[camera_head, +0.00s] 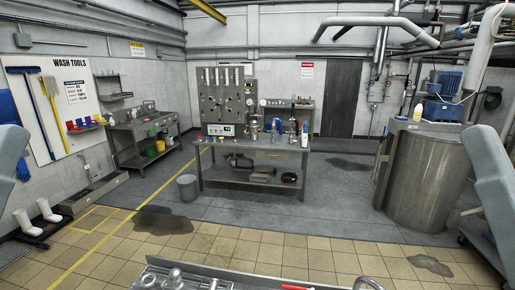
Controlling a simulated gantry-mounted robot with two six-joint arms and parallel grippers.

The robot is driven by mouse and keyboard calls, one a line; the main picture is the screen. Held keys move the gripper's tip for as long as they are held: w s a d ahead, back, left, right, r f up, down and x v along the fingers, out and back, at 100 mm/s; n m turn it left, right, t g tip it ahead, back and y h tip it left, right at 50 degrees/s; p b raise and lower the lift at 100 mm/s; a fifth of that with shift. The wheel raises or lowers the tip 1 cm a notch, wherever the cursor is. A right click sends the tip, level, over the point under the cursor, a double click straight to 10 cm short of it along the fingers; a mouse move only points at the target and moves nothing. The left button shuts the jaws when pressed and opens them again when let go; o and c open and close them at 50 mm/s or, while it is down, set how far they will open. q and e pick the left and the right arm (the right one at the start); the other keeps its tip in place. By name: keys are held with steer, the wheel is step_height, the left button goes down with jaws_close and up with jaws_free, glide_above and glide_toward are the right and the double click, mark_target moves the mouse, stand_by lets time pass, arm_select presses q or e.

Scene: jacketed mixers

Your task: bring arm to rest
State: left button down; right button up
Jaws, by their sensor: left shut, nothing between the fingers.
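A grey part of my left arm (10,165) shows at the left edge, upright and cut off by the frame. I cannot make out the left fingertips clearly; the left gripper is shut and holds nothing. A grey part of my right arm (488,185) slants down at the right edge. My right gripper is not in view. Neither visible arm part appears to touch anything.
A metal tray or bench top (240,275) with metal parts and a red-handled item lies at the bottom edge. A steel workbench (258,149) stands mid-room, with a grey bucket (187,187) beside it. A large steel vessel (422,180) stands right.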

arm_select(q)
step_height(320, 180, up, 15)
steer(key=p, duration=1.1)
steer(key=shift+f, duration=0.2)
arm_select(e)
step_height(320, 180, up, 15)
steer(key=shift+f, duration=0.2)
